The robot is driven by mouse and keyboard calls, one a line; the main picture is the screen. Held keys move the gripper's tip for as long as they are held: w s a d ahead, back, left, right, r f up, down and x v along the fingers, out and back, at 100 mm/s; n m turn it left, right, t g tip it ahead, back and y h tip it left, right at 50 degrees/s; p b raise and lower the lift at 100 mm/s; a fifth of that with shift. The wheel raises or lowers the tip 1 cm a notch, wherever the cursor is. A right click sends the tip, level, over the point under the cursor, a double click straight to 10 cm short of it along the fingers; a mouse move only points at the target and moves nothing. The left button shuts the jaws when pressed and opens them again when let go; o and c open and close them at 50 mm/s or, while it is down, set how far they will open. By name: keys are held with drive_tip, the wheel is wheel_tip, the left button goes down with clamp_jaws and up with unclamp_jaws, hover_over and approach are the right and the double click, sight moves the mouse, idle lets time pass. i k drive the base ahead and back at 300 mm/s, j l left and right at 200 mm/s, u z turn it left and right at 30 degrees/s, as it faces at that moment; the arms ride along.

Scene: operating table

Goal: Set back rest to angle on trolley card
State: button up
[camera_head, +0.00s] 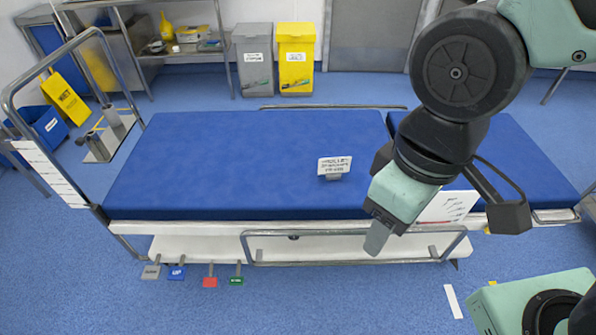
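The trolley's long blue mattress section (240,160) lies flat. A shorter blue section (530,165) joins it at the right, partly hidden behind my arm, and looks flat too. A small white card (334,166) with dark print stands on the long section; its text is too small to read. Another white card (447,207) with a red line shows beside my gripper at the near edge, partly covered. My gripper (377,238) points down at the near side of the trolley, apparently empty. Its fingers are seen edge-on, so their opening does not show.
Grey, blue, red (210,282) and green tagged pedals stick out below the near left side. A lowered side rail (355,248) runs along the near edge. A metal end frame (100,75) stands at the left. Bins (296,57) stand behind. The near floor is mostly clear.

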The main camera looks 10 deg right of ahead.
sight(505, 145)
drive_tip(key=z, duration=1.4)
